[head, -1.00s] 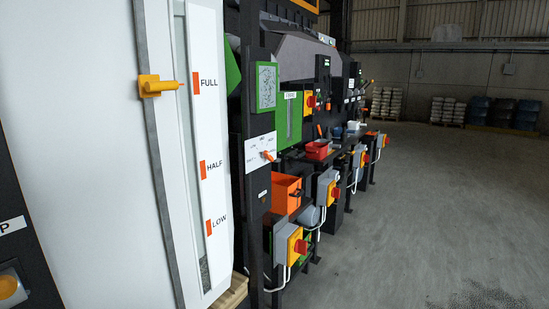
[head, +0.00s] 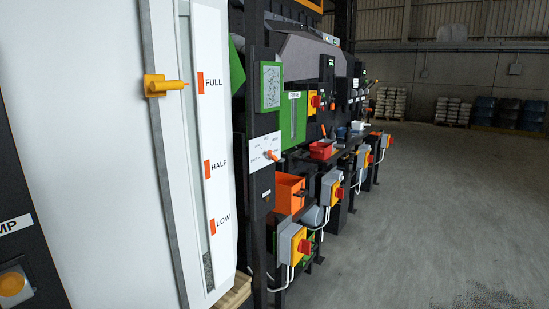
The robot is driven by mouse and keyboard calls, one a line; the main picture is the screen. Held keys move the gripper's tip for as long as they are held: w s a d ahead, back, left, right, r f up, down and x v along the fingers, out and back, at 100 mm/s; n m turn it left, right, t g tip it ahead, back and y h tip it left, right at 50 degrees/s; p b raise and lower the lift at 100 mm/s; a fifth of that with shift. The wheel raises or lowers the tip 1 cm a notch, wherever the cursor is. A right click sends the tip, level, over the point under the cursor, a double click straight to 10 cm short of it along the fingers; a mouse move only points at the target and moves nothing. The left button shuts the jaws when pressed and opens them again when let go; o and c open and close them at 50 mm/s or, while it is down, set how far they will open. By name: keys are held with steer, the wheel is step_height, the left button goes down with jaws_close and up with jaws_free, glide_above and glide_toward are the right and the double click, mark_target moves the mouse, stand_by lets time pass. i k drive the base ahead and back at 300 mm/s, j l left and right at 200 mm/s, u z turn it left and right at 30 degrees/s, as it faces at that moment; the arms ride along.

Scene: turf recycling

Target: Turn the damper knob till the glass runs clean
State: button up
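An orange-handled knob (head: 269,154) sits on a white labelled plate (head: 257,152) on the black frame; its lettering is too small to read, so I cannot tell whether it is the damper knob. Above it is a green-framed window (head: 270,87) with a speckled grey pane. To its right, a green panel (head: 293,120) holds a narrow upright glass strip under a small white label. My gripper is not in view.
A tall white bin (head: 90,130) with a FULL, HALF, LOW gauge (head: 212,160) and a yellow latch (head: 163,86) fills the left. Orange bin (head: 288,192), red tray (head: 321,150) and switch boxes (head: 294,244) line the machine. Open floor (head: 430,210) lies right.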

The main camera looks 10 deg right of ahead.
mark_target(270, 153)
steer(key=u, duration=0.4)
steer(key=i+l+u, duration=0.5)
steer(key=l+u, duration=0.2)
steer(key=i+l, duration=0.15)
steer(key=l, duration=0.25)
steer(key=i+l+u, duration=0.15)
steer(key=l, duration=0.3)
steer(key=i+l, duration=0.2)
steer(key=l, duration=0.2)
steer(key=i+l+u, duration=0.15)
steer(key=l, duration=0.3)
steer(key=i+l, duration=0.1)
steer(key=l, duration=0.3)
steer(key=i+l+u, duration=0.15)
steer(key=l, duration=0.3)
